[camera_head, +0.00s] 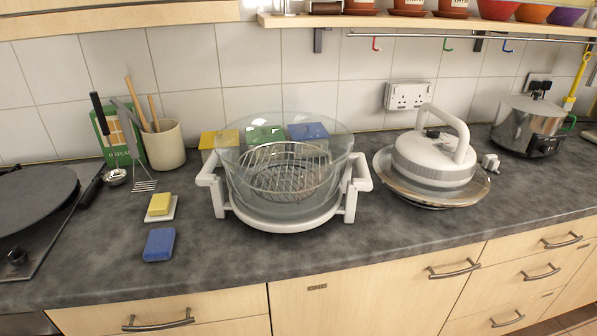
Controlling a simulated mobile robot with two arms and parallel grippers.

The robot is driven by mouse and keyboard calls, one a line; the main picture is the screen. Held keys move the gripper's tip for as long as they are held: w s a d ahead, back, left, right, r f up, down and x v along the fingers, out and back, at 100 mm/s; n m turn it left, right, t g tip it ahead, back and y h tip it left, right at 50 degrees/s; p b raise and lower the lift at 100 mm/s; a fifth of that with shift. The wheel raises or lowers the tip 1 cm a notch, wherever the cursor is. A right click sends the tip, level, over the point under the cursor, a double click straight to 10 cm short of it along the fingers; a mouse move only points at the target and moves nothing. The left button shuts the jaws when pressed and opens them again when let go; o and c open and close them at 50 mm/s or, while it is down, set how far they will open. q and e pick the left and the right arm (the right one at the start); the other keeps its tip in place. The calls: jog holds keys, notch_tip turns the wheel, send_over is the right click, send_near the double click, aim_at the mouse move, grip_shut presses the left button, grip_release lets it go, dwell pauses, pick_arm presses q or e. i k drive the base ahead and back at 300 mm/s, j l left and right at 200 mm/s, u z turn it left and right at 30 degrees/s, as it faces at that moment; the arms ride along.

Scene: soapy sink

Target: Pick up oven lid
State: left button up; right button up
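The oven lid (432,158) is a round white and grey unit with a large arched handle (463,130) on top. It rests on a wide shiny dish or rim (394,191) on the counter, right of the middle. To its left stands the oven base, a clear glass bowl (333,150) in a white frame (287,224) with a handle at each side. The bowl is open at the top and has a wire rack (285,172) inside. Neither of my grippers shows in the head view.
A steel pot (527,122) stands right of the lid, below a wall socket. A utensil pot (164,146), sponges (159,244) and a dark pan (35,197) are at the left. A shelf (430,21) hangs above. The counter front is clear.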

aim_at(424, 173)
jog(key=i+l+z, duration=0.1)
jog(key=i+l, duration=0.2)
jog(key=l, duration=0.2)
jog(key=i+l+z, duration=0.1)
jog(key=i+l, duration=0.2)
jog(key=l, duration=0.15)
